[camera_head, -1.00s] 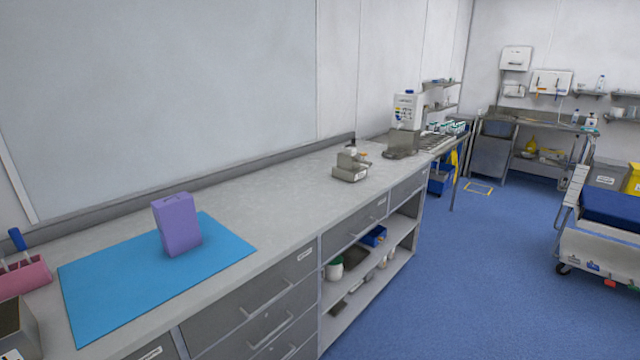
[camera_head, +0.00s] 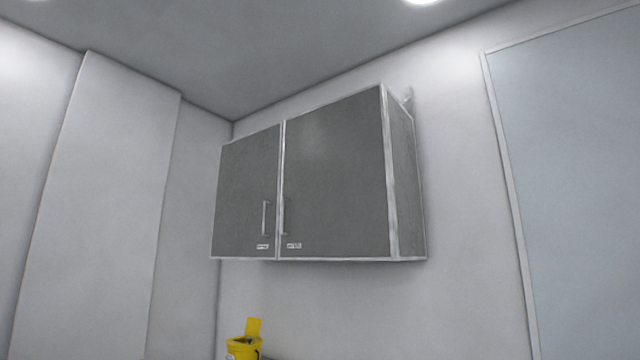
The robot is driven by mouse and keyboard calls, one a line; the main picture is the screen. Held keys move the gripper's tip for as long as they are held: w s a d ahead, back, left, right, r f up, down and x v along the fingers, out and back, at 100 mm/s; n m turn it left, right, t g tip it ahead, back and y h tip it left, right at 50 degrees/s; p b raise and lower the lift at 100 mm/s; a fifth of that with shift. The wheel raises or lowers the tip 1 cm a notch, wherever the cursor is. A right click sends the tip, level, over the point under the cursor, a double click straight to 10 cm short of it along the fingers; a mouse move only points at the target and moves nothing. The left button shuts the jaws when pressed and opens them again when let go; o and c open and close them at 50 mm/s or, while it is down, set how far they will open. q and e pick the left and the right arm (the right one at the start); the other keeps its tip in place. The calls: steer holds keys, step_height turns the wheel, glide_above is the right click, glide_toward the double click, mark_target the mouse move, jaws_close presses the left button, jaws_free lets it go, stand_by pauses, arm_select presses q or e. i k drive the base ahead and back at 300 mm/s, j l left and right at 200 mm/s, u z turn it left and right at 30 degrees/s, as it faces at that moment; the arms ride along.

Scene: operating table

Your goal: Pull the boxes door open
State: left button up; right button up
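A grey wall cabinet with pale edges hangs on the white wall near the middle of the head view. Its left door (camera_head: 244,195) and its right door (camera_head: 335,178) both look shut. A vertical handle (camera_head: 265,218) sits low on the left door near the middle seam. Another handle (camera_head: 284,216) sits low on the right door beside the same seam. Small labels are below the handles. Neither of my grippers is in view.
A yellow bin (camera_head: 244,343) with a raised lid stands below the cabinet at the bottom edge. A pale framed panel (camera_head: 570,170) is on the wall at right. The wall around the cabinet is bare.

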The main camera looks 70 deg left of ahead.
mark_target(337, 199)
steer(key=u, duration=2.05)
